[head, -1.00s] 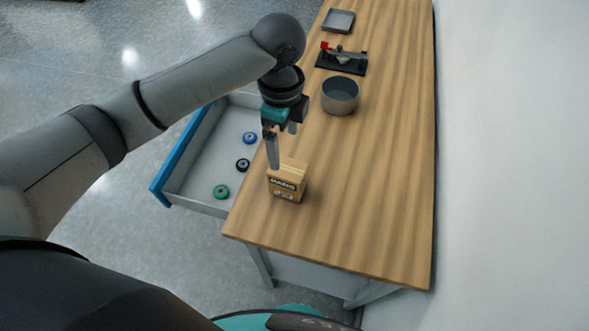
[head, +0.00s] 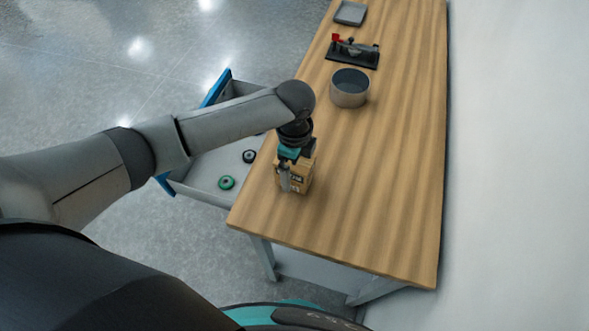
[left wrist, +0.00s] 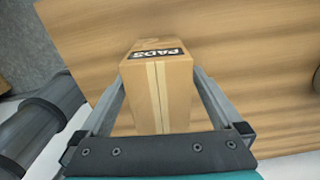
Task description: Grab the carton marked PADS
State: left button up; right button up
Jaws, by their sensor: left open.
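The brown carton marked PADS (head: 303,178) stands on the wooden table near its front left edge. It also shows in the left wrist view (left wrist: 158,85), with its black PADS label at the top edge and a tape seam down the middle. My left gripper (head: 285,184) is open and lowered over the carton. In the left wrist view, its fingers (left wrist: 160,95) lie on either side of the carton, with a gap visible at the left. The gripper hides part of the carton in the head view. My right gripper is in neither view.
A grey round bin (head: 349,88), a black device with a red part (head: 353,53) and a grey tray (head: 350,13) stand farther back on the table (head: 385,170). An open drawer (head: 205,178) at the left holds green and black rolls. The table's right side is clear.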

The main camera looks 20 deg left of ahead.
pick_arm(q)
jog(key=shift+f, duration=0.15)
grip_shut()
dwell(0.8)
